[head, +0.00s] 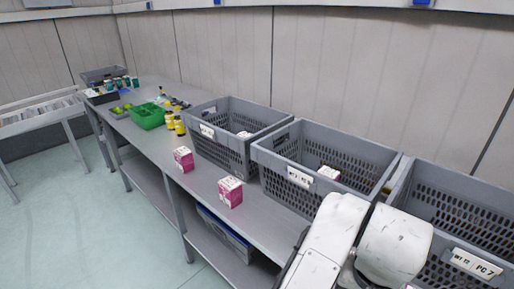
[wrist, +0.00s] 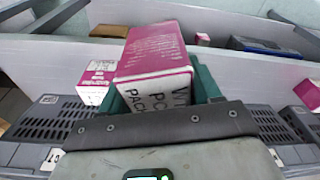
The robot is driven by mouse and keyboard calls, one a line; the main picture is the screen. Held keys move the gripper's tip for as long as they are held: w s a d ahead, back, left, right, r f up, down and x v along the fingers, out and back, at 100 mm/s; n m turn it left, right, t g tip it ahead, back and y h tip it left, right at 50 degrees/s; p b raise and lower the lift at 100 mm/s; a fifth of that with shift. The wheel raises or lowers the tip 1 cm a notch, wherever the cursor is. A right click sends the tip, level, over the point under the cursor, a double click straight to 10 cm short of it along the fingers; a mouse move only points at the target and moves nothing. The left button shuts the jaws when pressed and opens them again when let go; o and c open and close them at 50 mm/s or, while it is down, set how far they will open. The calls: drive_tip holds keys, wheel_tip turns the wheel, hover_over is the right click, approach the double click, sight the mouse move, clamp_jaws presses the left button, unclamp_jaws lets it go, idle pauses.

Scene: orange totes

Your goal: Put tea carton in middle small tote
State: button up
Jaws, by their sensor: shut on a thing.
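In the wrist view my gripper (wrist: 165,95) is shut on a pink-and-white carton (wrist: 152,55), with dark lettering on its white end. Its green fingers show beside the carton. In the head view a white arm link of mine covers the lower right, and the gripper and held carton cannot be made out. The middle grey tote (head: 275,168) stands on the bench between two other grey totes, with a pink-and-white carton (head: 328,173) inside it. My arm hides part of its near right side.
A left tote (head: 215,150) and a right tote (head: 445,215) flank the middle one. Two pink cartons, one left (head: 183,159) and one right (head: 230,192), stand on the bench front. A green basket (head: 147,117) and yellow bottles (head: 180,126) are farther left.

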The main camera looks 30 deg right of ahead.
drive_tip(key=w+a+f+n, duration=0.3)
drive_tip(key=w+f, duration=0.1)
drive_tip(key=f, duration=0.3)
drive_tip(key=w+a+f+n+y, duration=0.1)
drive_tip(key=w+a+f+n, duration=0.3)
drive_tip(key=f, duration=0.3)
drive_tip(key=w+a+f+n, duration=0.3)
drive_tip(key=w+f, duration=0.1)
drive_tip(key=f, duration=0.3)
drive_tip(key=shift+w+a+n+t, duration=0.25)
drive_tip(key=shift+a+n+t, duration=0.05)
drive_tip(key=shift+t, duration=0.1)
drive_tip(key=shift+a, duration=0.1)
drive_tip(key=shift+d, duration=0.2)
drive_tip(key=shift+a, duration=0.1)
